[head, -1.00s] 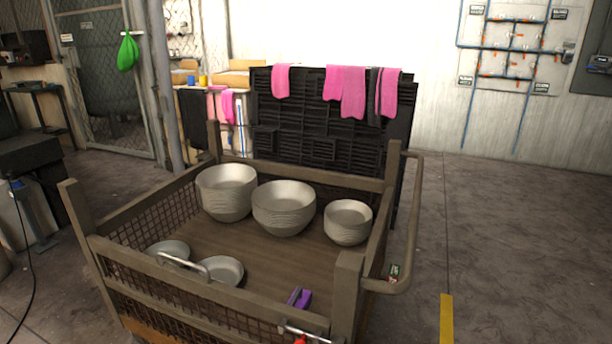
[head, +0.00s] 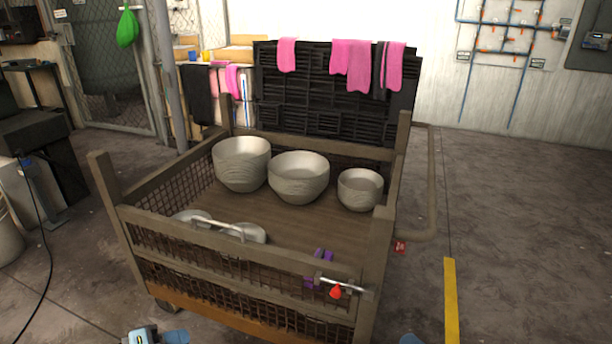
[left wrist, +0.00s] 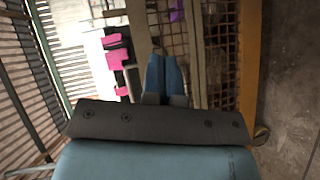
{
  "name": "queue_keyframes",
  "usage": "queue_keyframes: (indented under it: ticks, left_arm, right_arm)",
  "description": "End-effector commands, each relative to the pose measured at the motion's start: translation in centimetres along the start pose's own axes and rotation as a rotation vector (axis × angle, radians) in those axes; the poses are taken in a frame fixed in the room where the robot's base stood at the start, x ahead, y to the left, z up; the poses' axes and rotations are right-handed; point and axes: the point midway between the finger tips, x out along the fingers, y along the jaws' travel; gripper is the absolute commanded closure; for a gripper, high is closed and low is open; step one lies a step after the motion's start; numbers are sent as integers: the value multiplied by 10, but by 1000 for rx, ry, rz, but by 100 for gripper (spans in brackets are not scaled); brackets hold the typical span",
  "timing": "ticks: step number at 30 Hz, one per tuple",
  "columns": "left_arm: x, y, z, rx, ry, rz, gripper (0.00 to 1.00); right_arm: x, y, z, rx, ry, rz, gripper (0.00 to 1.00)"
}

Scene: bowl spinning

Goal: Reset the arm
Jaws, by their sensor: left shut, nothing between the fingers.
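My left gripper (head: 184,337) shows at the bottom edge of the head view, in front of the cart and outside it. In the left wrist view its two blue fingers (left wrist: 165,60) lie together, shut and empty, pointing toward the mesh side of the cart. A small blue tip of what looks like my right gripper (head: 410,339) shows at the bottom edge, right of the cart; the rest is out of frame.
The wooden mesh-sided cart (head: 235,258) stands close ahead, with several bowls and a purple item (head: 318,256) inside. A metal handle and a red-tipped latch (head: 337,291) are on its near side. A black rack (head: 330,105) with pink cloths stands behind.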

Motion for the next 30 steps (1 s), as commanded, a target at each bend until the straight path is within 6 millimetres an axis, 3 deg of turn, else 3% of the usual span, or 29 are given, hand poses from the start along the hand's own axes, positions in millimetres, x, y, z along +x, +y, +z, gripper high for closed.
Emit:
queue_keyframes:
  ticks: [8,9,16,20,30]
  left_arm:
    - [-55,-18,-35,108,-29,-153,100]
    - [-55,-19,-31,131,-33,-172,100]
    - [-34,-11,18,404,0,-282,100]
    - [-26,6,48,603,35,-316,100]
    - [-21,101,130,1152,203,-253,100]
  right_arm:
    - [0,0,0,0,0,0,13]
    - [0,0,0,0,0,0,13]
    - [0,0,0,0,0,0,13]
    - [0,0,0,0,0,0,13]
    - [0,0,0,0,0,0,13]
